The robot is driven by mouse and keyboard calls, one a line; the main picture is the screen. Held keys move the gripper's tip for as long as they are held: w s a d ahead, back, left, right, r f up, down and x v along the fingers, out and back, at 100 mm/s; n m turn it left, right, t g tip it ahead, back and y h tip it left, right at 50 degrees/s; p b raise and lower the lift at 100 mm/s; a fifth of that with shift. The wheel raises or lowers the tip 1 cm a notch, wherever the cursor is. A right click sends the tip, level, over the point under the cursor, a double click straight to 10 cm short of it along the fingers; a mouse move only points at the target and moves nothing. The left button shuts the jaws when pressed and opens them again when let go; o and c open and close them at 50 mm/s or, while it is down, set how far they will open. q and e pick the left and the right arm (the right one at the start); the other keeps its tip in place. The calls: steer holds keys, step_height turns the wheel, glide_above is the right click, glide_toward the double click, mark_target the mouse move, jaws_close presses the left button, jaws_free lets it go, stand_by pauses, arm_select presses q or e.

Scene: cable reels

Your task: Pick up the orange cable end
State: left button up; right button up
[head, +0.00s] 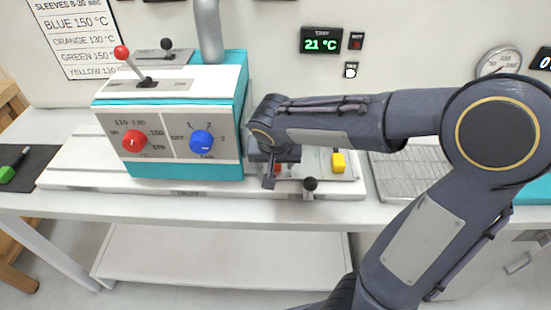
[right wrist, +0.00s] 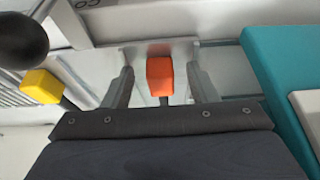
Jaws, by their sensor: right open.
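The orange cable end (right wrist: 160,76) is a small orange block on a dark stem, standing at a bright metal plate in the right wrist view. My right gripper (right wrist: 161,84) is open, with one finger on each side of the orange end and a visible gap to both. In the head view my right gripper (head: 272,172) points down just right of the teal machine, and a bit of the orange-red end (head: 278,169) shows beside it, mostly hidden. The yellow cable end (head: 338,162) stands to the right; it also shows in the right wrist view (right wrist: 42,86). My left gripper is not in view.
The teal and white machine (head: 185,168) with red and blue knobs stands close left of the gripper. A black ball-topped lever (head: 310,185) rises at the bench's front. A ribbed metal tray (head: 400,176) lies to the right. A green-handled tool (head: 8,174) lies far left.

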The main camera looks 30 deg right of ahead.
steer(key=c, duration=1.1)
steer(key=shift+r, duration=0.1)
steer(key=shift+r, duration=0.1)
